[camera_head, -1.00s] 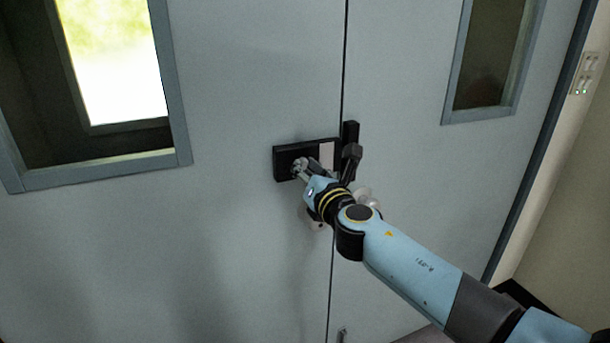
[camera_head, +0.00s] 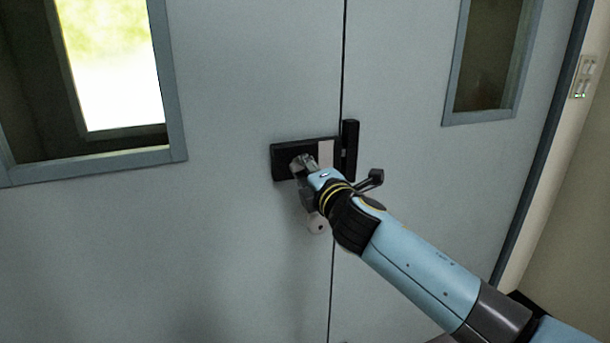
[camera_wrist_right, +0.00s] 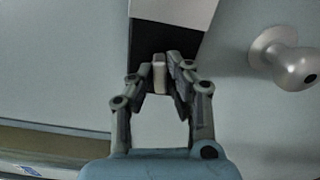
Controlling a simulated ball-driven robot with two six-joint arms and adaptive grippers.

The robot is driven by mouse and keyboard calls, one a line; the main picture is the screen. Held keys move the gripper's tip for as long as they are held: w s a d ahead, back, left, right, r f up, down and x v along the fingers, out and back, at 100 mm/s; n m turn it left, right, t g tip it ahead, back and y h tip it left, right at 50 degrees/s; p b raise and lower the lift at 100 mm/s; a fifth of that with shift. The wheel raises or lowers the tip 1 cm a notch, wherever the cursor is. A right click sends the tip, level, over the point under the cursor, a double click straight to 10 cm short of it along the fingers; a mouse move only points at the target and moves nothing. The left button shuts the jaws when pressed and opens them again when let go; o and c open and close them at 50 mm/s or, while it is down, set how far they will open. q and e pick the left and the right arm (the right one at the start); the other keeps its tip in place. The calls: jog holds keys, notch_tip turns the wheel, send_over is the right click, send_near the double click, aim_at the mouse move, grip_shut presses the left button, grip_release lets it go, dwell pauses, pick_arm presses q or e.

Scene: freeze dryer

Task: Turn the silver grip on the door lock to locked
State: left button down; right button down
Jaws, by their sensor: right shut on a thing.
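The door lock (camera_head: 285,152) is a black box with a pale plate at its right end, mounted on the left door leaf. My right gripper (camera_head: 303,163) reaches it from the lower right, with its fingertips at the black face. In the right wrist view, my right gripper (camera_wrist_right: 160,72) is shut on the small silver grip (camera_wrist_right: 158,73), which stands between the fingertips in front of the lock's black body (camera_wrist_right: 150,40). The fingers hide much of the grip in the head view, so its exact angle is hard to tell. My left gripper is out of view.
A black catch (camera_head: 350,150) sits on the right leaf beside the lock. A round door knob (camera_head: 317,224) is just below the gripper; it also shows in the right wrist view (camera_wrist_right: 285,57). Framed windows flank the lock, and a switch plate (camera_head: 583,77) is at far right.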

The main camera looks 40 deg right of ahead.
jog(key=shift+f+m+b, duration=0.15)
jog(key=shift+m+b, duration=0.4)
jog(key=shift+m, duration=0.65)
jog(key=c, duration=1.3)
grip_release()
jog(key=v, duration=1.2)
